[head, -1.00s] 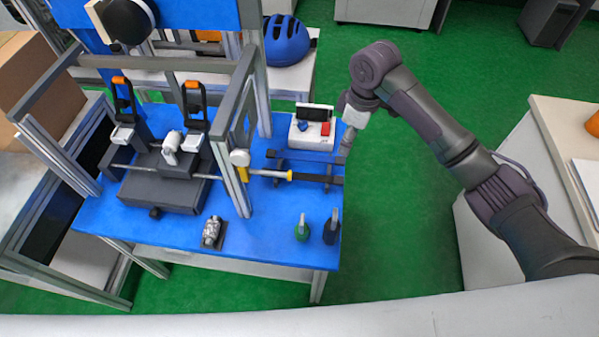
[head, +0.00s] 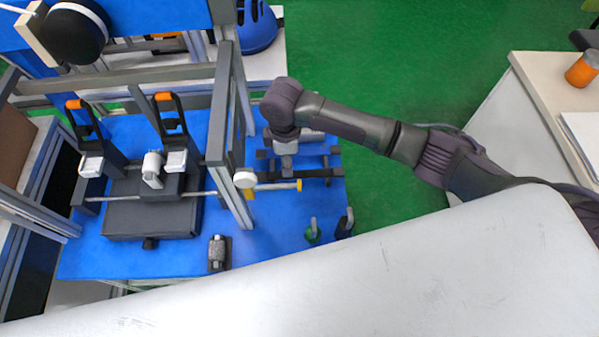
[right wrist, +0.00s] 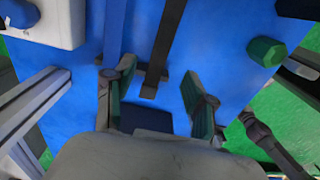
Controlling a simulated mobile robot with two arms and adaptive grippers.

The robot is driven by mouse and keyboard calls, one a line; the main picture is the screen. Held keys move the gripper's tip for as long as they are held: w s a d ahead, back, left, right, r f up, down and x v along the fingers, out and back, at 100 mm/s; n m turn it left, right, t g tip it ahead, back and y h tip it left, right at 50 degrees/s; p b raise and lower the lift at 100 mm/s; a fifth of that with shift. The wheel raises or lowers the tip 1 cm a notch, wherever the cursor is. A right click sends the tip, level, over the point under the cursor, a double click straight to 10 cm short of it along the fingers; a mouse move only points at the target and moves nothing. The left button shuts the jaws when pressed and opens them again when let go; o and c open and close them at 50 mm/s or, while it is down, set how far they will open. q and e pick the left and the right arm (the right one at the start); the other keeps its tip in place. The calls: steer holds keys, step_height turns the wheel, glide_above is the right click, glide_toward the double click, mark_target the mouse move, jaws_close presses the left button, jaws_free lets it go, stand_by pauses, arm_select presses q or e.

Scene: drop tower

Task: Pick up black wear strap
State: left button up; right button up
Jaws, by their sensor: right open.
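A long black strap (right wrist: 166,45) shows in the right wrist view, running from the top edge down to an end between my fingers. A dark blue-looking strip (right wrist: 114,30) runs beside it on the left. My right gripper (right wrist: 157,92) is open, with one finger on each side of the black strap's end and a gap to both. In the head view my right gripper (head: 285,158) hangs over dark crossed bars (head: 325,174) on the right part of the blue table (head: 270,225). My wrist hides part of them there. My left gripper is not in view.
A green-capped item (head: 312,233) and a dark one (head: 345,222) stand at the table's right front; the green one also shows in the right wrist view (right wrist: 266,51). A grey metal frame post (head: 240,130) stands close left of my right gripper. Green floor (head: 385,195) lies clear to the right.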

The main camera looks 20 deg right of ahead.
mark_target(300, 174)
steer(key=shift+f, duration=0.6)
step_height(300, 174, down, 4)
steer(key=shift+f, duration=0.4)
steer(key=shift+c, duration=0.8)
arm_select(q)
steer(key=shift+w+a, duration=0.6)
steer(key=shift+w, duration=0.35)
arm_select(e)
jaws_close()
